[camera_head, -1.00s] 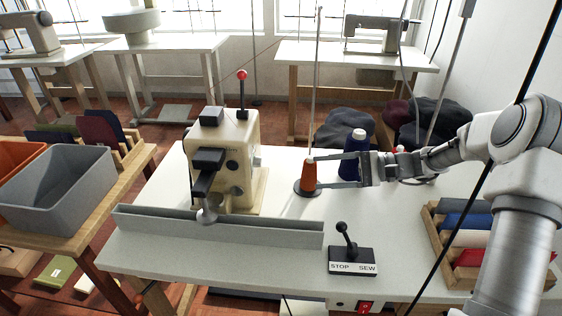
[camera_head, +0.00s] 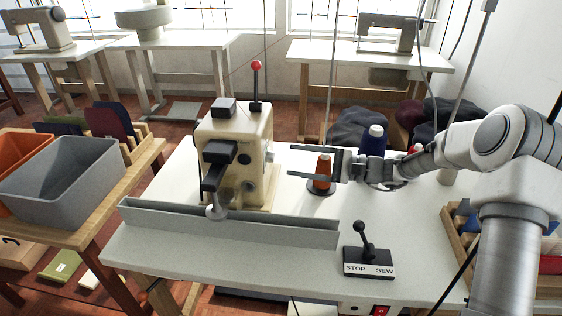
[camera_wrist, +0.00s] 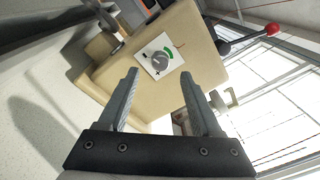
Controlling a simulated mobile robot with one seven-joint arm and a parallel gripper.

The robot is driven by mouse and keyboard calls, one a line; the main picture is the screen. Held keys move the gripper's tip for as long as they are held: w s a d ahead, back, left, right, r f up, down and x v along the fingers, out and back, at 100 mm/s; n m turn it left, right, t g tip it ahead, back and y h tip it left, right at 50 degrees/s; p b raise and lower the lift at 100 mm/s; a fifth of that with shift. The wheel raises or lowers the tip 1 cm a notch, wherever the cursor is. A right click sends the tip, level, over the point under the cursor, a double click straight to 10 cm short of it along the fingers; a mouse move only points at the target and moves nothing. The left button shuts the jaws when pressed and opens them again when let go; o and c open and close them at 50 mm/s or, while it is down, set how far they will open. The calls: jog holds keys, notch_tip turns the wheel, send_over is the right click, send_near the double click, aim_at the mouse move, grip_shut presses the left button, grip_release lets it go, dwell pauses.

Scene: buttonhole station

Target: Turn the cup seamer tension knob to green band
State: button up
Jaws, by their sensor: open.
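The cream cup seamer (camera_head: 238,158) stands on the white table left of my gripper. Its tension knob (camera_wrist: 160,61) shows in the wrist view as a grey round dial on a white plate with a green band (camera_wrist: 168,52) along part of its edge. The knob's exact pointer position is too small to read. My gripper (camera_head: 290,163) is open and empty, to the right of the seamer and apart from it. In the wrist view my gripper's fingertips (camera_wrist: 159,73) frame the knob from a distance, and nothing is between them.
An orange thread cone (camera_head: 323,172) and a blue cone (camera_head: 374,142) stand close by my gripper. A stop/sew lever (camera_head: 366,240) is at the table's front right. A grey fence (camera_head: 230,225) runs along the front. A red-tipped lever (camera_head: 256,75) rises above the seamer.

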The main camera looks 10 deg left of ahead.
aim_at(274, 157)
jog(key=a, duration=0.5)
jog(key=shift+b, duration=0.35)
jog(key=shift+d, duration=0.1)
grip_shut()
